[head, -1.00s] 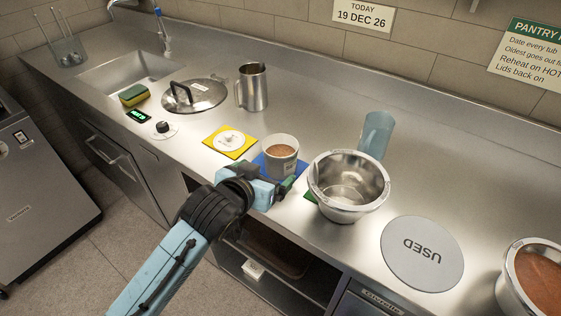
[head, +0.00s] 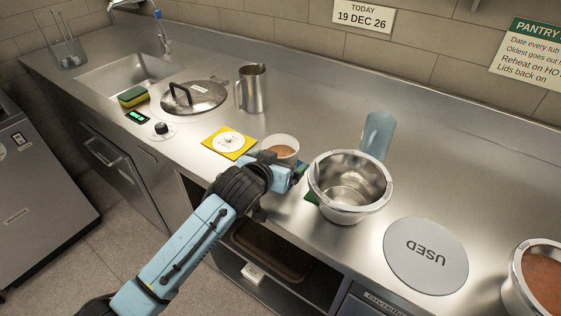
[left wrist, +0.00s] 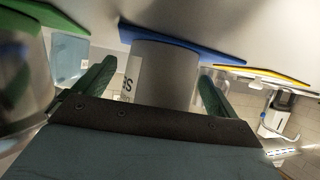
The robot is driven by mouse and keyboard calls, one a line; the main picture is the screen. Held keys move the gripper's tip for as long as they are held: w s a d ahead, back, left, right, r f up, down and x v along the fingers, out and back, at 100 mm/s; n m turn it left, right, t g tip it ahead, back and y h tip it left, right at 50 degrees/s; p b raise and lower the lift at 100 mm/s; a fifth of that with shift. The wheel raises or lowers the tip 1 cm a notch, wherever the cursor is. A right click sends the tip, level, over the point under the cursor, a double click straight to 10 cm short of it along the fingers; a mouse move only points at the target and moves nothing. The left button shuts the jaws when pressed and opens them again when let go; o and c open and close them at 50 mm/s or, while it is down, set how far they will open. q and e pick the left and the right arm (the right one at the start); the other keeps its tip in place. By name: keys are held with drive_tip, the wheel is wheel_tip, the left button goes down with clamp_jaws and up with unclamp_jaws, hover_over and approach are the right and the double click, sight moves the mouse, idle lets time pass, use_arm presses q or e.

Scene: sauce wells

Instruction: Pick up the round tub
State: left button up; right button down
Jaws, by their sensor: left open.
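The round tub (head: 283,146) is a pale cup-like container with brown sauce in it, standing upright on the counter, its lower part hidden behind my left gripper (head: 284,172). In the left wrist view the tub (left wrist: 165,72) is a grey cylinder with a printed white label, on a blue mat (left wrist: 190,42). My left gripper (left wrist: 156,74) is open, with one dark green finger on each side of the tub. I cannot tell whether either finger touches it. My right gripper is not in view.
A steel bowl (head: 348,212) stands close to the right of my left gripper, with a blue cup (head: 377,136) behind it. A yellow mat (head: 213,142) with a white lid (head: 230,142) lies left of the tub. A steel jug (head: 252,88) stands behind.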

use_arm(q)
drive_tip(key=shift+c, duration=0.4)
drive_tip(key=c, duration=1.2)
wheel_tip(320, 180, up, 10)
drive_tip(key=shift+r+p, duration=0.1)
drive_tip(key=shift+p, duration=0.8)
